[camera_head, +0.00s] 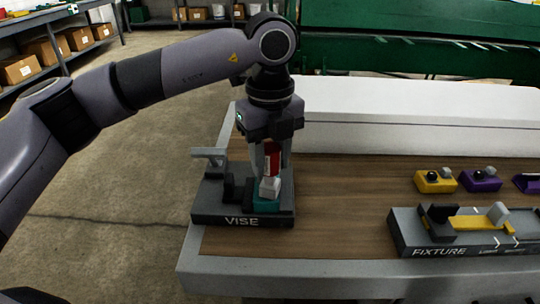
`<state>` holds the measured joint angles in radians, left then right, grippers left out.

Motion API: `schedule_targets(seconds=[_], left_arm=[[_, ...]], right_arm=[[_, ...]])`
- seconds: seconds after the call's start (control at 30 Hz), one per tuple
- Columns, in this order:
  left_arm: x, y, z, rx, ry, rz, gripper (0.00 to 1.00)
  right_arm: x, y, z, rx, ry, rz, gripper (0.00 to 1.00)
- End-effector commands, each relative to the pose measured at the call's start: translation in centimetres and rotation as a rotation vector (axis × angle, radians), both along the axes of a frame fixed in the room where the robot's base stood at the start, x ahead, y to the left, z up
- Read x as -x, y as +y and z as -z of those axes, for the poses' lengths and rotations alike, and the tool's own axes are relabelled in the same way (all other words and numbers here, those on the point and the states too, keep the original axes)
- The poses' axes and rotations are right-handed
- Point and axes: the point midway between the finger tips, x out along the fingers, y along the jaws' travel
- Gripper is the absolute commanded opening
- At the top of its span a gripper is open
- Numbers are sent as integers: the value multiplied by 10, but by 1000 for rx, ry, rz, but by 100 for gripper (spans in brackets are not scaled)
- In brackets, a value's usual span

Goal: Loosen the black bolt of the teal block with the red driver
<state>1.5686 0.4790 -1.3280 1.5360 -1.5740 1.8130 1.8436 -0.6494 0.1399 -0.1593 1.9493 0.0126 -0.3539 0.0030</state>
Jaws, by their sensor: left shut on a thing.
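The teal block (266,205) sits in the grey vise (205,214), at the left end of the bench. My left gripper (272,170) points straight down above the block and is shut on the red driver (272,157). The driver stands about upright between the fingers. A light grey piece (269,188) shows just below it, over the top of the block. The black bolt of the teal block is hidden, so I cannot tell whether the driver's tip touches it. My right gripper is not in view.
A grey fixture (400,238) holding a yellow part (470,222) lies at the right of the wooden bench top (335,225). A yellow block (435,181) and a purple block (481,180) stand behind it. The bench middle is clear.

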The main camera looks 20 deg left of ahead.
Motion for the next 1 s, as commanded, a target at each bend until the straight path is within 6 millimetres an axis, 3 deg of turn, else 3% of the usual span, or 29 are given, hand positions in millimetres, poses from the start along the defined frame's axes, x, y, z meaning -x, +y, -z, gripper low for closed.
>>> schedule_targets(seconds=[0.2,0.57,0.83,1.0], left_arm=[[0,0,0,2,-2,-181,8],[0,0,-1,1,-2,-211,8],[0,0,0,1,-2,-418,8],[0,0,-1,1,-2,-336,8]], right_arm=[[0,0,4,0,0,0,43],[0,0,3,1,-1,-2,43],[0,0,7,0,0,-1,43],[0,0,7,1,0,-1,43]])
